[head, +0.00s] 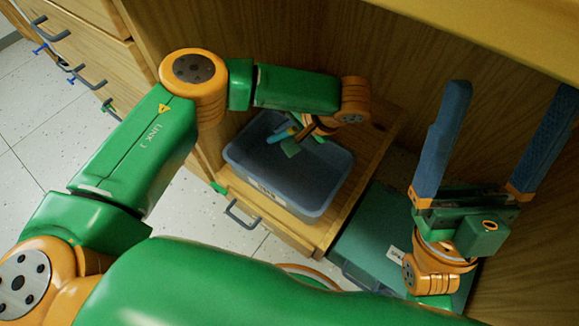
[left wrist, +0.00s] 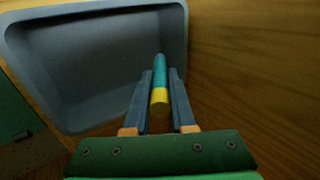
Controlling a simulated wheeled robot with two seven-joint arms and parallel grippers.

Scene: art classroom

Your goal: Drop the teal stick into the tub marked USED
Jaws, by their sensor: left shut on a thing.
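The teal stick (left wrist: 160,72) has a yellow end and sits between the fingers of my left gripper (left wrist: 160,74), which is shut on it. In the head view the stick (head: 281,135) shows as a small bright piece, and my left gripper (head: 287,128) is over the back part of a grey-blue tub (head: 325,190). The tub also shows in the left wrist view (left wrist: 60,75), with the stick's far end over its edge region. The tub's front label is too blurred to read. My right gripper (head: 512,88) is open and empty at the right.
Wooden panels rise behind. More drawers with handles (head: 95,80) are at upper left, above speckled floor.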

